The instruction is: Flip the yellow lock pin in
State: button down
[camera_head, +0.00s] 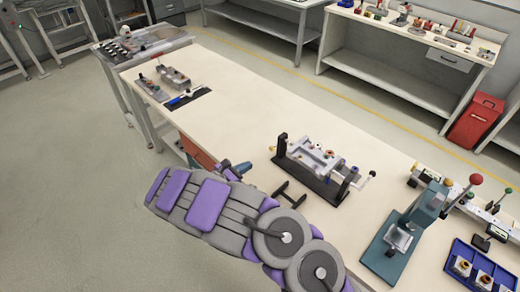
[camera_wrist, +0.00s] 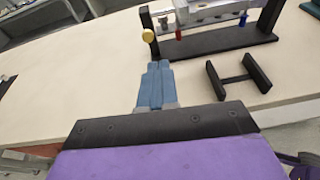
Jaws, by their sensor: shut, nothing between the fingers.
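The yellow lock pin (camera_wrist: 148,35) shows in the wrist view as a round yellow knob at the left end of a black-framed fixture (camera_wrist: 222,40). My gripper (camera_wrist: 158,65) has blue fingers pressed together, with nothing between them. Its tips are just in front of the pin, a little below it in the picture, and look apart from it. In the head view the fixture (camera_head: 325,183) stands on the long table, and my gripper (camera_head: 243,167) is left of its left end.
A black H-shaped stand (camera_wrist: 240,77) lies on the table in front of the fixture. A teal press (camera_head: 420,215) and a blue tray (camera_head: 485,270) are on the right. The cream tabletop (camera_head: 235,95) is clear beyond my gripper, up to a dark mat with tools.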

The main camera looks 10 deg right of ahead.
jog(key=shift+w+a+f+n+t, duration=0.15)
jog(key=shift+w+a+f+n, duration=0.1)
jog(key=shift+a+f, duration=0.15)
jog(key=shift+w+a+f+n+t, duration=0.15)
jog(key=shift+w+a+f+n, duration=0.1)
jog(key=shift+f, duration=0.25)
jog(key=shift+a, duration=0.2)
jog(key=b, duration=0.3)
send_near(271, 150)
jog(key=f+x, duration=0.1)
jog(key=x, duration=0.4)
jog(key=shift+w+d+r, duration=0.1)
jog(key=shift+w+d, duration=0.4)
jog(key=shift+w, duration=0.05)
jog(key=shift+d, duration=0.1)
jog(key=shift+r+x, duration=0.2)
jog(key=shift+x, duration=0.7)
jog(key=shift+r, duration=0.1)
